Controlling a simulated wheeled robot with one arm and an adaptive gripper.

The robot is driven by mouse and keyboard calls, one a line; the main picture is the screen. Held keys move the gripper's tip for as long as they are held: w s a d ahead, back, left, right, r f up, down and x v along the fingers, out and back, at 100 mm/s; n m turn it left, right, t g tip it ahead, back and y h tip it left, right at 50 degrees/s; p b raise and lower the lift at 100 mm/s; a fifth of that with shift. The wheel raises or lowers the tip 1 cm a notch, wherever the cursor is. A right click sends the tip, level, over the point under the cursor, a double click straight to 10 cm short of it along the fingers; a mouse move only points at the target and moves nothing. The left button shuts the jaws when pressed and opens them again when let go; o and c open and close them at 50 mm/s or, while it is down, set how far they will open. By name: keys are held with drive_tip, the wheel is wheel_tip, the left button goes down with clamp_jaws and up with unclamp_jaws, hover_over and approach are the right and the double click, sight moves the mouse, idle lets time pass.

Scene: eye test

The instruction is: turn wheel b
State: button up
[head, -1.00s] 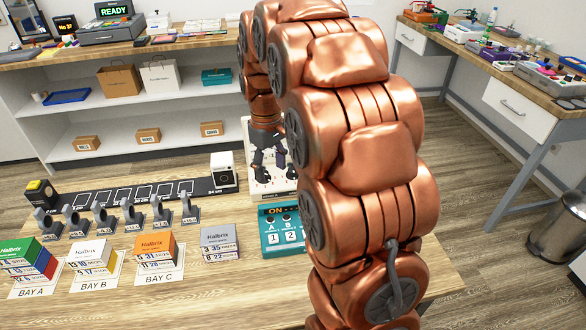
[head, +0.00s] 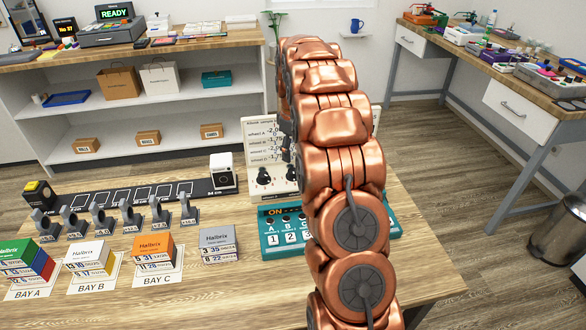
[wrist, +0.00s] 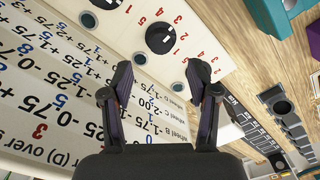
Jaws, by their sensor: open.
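The white panel (head: 248,160) stands at the back of the near table, with readings for wheels A to D printed on it. Two dark knobs show at its lower left in the head view: a left knob (head: 263,177) and one (head: 291,173) beside my arm. My arm hides much of the panel's right side. In the wrist view a round black knob (wrist: 160,38) with red numbers around it lies beyond my gripper (wrist: 160,78). Another knob (wrist: 107,3) is cut by the top edge. I cannot tell which knob is wheel B. My gripper is open and empty, apart from the knobs.
A teal box (head: 270,244) with numbered buttons stands in front of the panel, partly behind my arm. Several grey holders (head: 130,217) line a black strip (head: 110,197) on the left. Cartons stand on bays A to C in front. Bare wood (head: 190,285) lies at the front.

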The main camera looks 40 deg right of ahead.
sight(293, 170)
drive_tip(key=shift+f+p, duration=0.8)
drive_tip(key=shift+f, duration=2.8)
clamp_jaws()
drive_tip(key=shift+b, duration=0.35)
drive_tip(key=m+b, duration=0.2)
drive_tip(key=m, duration=0.1)
drive_tip(key=shift+f+m+b, duration=0.15)
drive_tip(key=shift+m+b, duration=0.15)
drive_tip(key=shift+m, duration=0.1)
drive_tip(key=shift+m+b, duration=1.15)
drive_tip(key=shift+m, duration=1.15)
